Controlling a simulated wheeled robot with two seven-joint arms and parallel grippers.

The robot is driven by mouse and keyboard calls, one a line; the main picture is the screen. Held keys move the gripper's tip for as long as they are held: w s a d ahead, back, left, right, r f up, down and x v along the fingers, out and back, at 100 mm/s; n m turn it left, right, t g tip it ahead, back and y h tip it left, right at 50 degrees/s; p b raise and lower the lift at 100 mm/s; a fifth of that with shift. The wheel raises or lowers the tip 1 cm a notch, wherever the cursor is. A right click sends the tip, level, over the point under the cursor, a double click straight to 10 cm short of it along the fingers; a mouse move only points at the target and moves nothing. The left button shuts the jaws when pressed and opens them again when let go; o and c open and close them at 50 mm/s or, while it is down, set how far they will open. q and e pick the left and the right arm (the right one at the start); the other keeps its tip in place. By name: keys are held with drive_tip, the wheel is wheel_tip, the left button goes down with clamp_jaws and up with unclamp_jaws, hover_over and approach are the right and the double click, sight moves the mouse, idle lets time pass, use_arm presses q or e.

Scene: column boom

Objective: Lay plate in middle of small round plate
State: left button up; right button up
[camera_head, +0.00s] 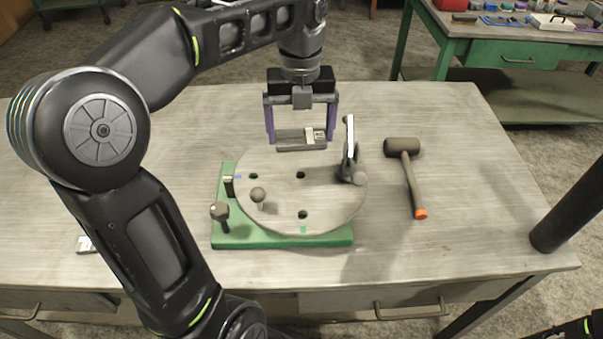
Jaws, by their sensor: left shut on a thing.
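The small round plate (280,210) is a grey disc with several dark holes, lying on a green base (227,238) on the workbench. My left gripper (301,142) has purple fingers pointing down and is shut on a grey rectangular plate (290,147) with a lighter patch at its right. The held plate is over the far edge of the round plate, off its middle. Whether it touches the disc is hard to tell. My right gripper is out of view.
A toggle clamp (351,165) stands upright at the disc's right side. Ball-ended knobs (258,195) (220,211) stand at its left front. A mallet (404,148) lies to the right. The bench (470,210) is clear at far right.

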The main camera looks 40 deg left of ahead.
sight(300, 136)
use_arm(q)
drive_tip(key=shift+m, duration=0.3)
drive_tip(key=shift+f, duration=0.25)
wheel_tip(300, 136, down, 3)
drive_tip(key=shift+r+b, duration=0.2)
drive_tip(key=shift+b, duration=0.9)
wheel_tip(300, 136, down, 2)
drive_tip(key=shift+f+p, duration=0.1)
drive_tip(key=shift+p, duration=0.3)
drive_tip(key=shift+f, duration=0.4)
drive_tip(key=shift+f, duration=0.1)
drive_tip(key=shift+f, duration=1.8)
